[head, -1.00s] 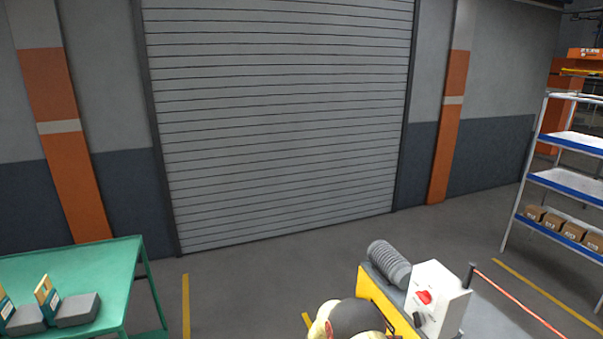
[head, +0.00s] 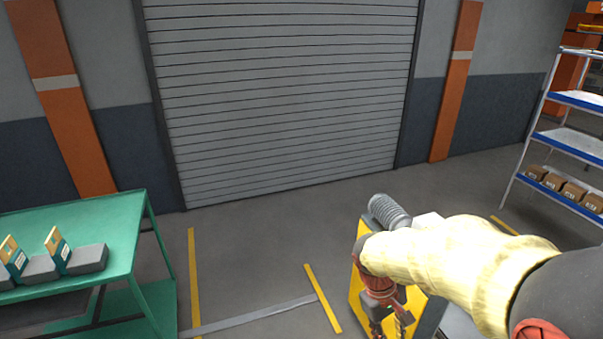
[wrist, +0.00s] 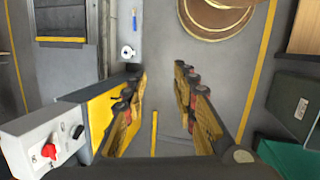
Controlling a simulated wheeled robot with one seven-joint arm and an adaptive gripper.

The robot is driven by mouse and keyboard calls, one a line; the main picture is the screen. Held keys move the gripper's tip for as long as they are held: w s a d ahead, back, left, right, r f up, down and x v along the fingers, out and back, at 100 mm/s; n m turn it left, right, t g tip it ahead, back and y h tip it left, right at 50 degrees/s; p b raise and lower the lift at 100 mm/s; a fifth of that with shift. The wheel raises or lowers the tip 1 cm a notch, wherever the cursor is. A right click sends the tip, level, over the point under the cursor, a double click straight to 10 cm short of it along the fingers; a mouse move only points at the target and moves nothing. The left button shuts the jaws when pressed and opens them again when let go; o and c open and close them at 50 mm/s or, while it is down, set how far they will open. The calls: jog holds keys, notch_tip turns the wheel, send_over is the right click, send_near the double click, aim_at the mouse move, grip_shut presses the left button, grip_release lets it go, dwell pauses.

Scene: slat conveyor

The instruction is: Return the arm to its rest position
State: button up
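My gripper (head: 388,316) hangs at the lower middle of the head view, at the end of my cream-sleeved arm, in front of the yellow conveyor end. In the wrist view my gripper (wrist: 160,98) shows its two yellow and black fingers well apart. Only grey floor and a yellow line show between them, and nothing is held. My arm reaches in from the right edge and hides much of the control box.
The conveyor's yellow end plate (wrist: 97,120) and grey control box with a red knob (wrist: 40,140) are left of the fingers. A green table (head: 110,225) with grey blocks stands at left. A blue-edged shelf (head: 570,145) holds boxes at right. Floor before the shutter (head: 285,100) is clear.

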jog(key=s+a+r+m+t+y+b, duration=0.1)
jog(key=s+r+m+t, duration=0.4)
jog(key=s+r, duration=0.8)
jog(key=shift+a+r+t+y+b, duration=0.4)
jog(key=shift+a+r+t+y, duration=0.3)
jog(key=shift+r+t+y, duration=0.3)
jog(key=shift+f, duration=0.15)
